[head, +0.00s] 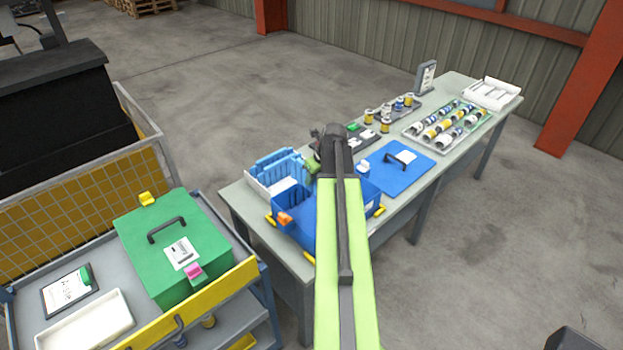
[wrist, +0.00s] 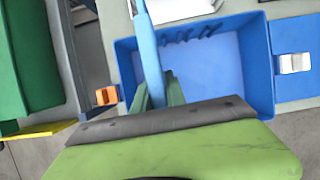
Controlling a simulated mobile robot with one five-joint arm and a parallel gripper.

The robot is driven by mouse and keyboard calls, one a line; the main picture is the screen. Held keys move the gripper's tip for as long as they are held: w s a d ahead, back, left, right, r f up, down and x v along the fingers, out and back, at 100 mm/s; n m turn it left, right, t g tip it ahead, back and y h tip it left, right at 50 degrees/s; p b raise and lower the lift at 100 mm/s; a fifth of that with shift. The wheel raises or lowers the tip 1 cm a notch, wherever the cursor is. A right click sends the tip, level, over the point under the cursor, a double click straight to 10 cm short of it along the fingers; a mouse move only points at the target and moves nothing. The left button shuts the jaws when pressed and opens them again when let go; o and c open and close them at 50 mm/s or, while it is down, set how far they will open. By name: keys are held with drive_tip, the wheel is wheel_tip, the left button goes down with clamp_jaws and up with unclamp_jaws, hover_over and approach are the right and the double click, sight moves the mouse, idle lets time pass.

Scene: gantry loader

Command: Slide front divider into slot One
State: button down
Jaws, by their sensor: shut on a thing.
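My gripper (wrist: 159,92) is shut on a light-blue divider (wrist: 149,45), a thin panel seen nearly edge-on in the wrist view. The divider appears over the left part of an open blue box (wrist: 262,75). Dark slot marks (wrist: 190,32) show along the box's far wall, to the right of the divider. I cannot tell whether the divider's lower edge is in a slot or above the box floor. In the head view the blue box (head: 290,207) is at the near table end, and my arm hides part of it and most of my gripper.
A white rack of blue dividers (head: 260,183) stands beside the box. A blue lid (head: 420,163) with a dark handle lies to the right. An orange latch (wrist: 107,95) sits on the box's left. A green case (head: 175,240) stands on a cart at left.

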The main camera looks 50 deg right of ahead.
sight(312, 192)
drive_tip(key=shift+w+d, duration=0.1)
drive_tip(key=shift+f+b, duration=2.25)
drive_tip(key=shift+f+b, duration=6.25)
unclamp_jaws()
drive_tip(key=shift+r, duration=0.15)
wheel_tip(312, 192, up, 7)
drive_tip(key=p, duration=0.7)
